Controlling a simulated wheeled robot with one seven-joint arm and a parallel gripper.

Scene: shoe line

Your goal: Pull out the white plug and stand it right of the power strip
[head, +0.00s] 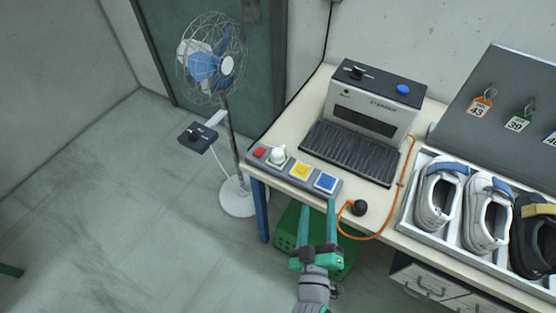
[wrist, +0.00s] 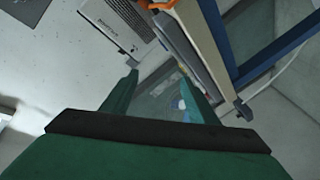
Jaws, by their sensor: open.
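The power strip (head: 313,180) lies along the left part of the table's front edge. It carries a red switch (head: 259,152), the white plug (head: 278,156), a yellow square (head: 301,171) and a blue square (head: 326,182). The white plug stands upright in the strip, between the red switch and the yellow square. My gripper (head: 318,206) is open and empty, just off the table's front edge near the strip's right end and apart from the plug. In the wrist view, my gripper (wrist: 157,76) has nothing between its fingers. I cannot make out the white plug there.
A black plug (head: 359,208) with an orange cord (head: 402,183) stands on the table right of the strip. A steamer (head: 378,100) is behind. A tray (head: 404,222) of shoes fills the right side. A fan (head: 227,66) stands left; a green crate (head: 285,227) is below.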

